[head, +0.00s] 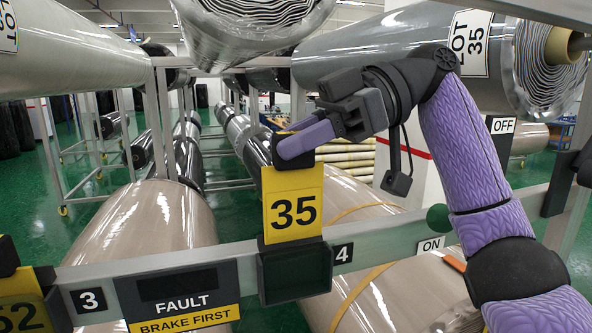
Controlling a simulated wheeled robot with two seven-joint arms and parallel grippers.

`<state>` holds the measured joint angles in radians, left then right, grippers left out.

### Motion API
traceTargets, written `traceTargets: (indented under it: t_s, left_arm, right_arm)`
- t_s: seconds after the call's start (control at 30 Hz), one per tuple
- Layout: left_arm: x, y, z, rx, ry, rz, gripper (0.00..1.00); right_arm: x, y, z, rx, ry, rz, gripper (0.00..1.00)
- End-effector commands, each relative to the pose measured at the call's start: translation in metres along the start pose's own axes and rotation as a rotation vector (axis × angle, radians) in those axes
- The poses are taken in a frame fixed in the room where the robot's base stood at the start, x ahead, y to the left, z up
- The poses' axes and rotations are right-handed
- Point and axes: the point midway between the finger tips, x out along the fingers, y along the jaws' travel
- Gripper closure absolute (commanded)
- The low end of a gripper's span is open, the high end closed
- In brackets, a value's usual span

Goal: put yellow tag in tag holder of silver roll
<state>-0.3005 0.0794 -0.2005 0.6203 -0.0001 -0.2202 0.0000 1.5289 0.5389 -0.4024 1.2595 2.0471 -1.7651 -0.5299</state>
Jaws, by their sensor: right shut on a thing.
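The yellow tag (293,203), marked 35, hangs upright from my right gripper (293,143). The gripper is shut on the tag's black top end, and its purple finger covers part of that end. The tag's lower edge meets the upper rim of a black tag holder (295,272) on the front rail, beside label 4. I cannot tell whether the edge is inside the holder or just above or in front of it. A silver-grey roll (395,48) at upper right bears a LOT 35 label (469,44). My left gripper is not in view.
The grey rail (390,237) crosses the front with a FAULT / BRAKE FIRST sign (182,298), a green knob (438,217) and an ON label (431,245). Another yellow tag (22,305) stands at far left. Brown rolls (150,228) lie behind and below the rail.

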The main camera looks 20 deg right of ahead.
Motion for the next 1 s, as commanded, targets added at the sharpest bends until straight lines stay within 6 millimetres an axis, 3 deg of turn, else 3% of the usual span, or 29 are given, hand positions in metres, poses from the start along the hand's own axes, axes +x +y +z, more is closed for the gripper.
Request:
traceTargets:
  t_s: [0.2, 0.93, 0.97, 1.0]
  left_arm:
    - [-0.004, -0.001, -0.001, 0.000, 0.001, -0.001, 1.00]
    - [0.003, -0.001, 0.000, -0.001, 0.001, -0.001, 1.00]
    - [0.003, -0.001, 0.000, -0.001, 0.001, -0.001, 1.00]
    - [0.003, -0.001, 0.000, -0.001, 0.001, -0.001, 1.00]
  right_arm:
    - [0.015, 0.000, 0.035, 0.002, -0.001, 0.000, 1.00]
    - [0.021, 0.000, 0.048, -0.001, 0.001, 0.000, 1.00]
    - [0.021, 0.000, 0.048, 0.000, 0.001, 0.000, 0.67]
    - [0.021, 0.000, 0.048, 0.000, 0.001, 0.000, 0.58]
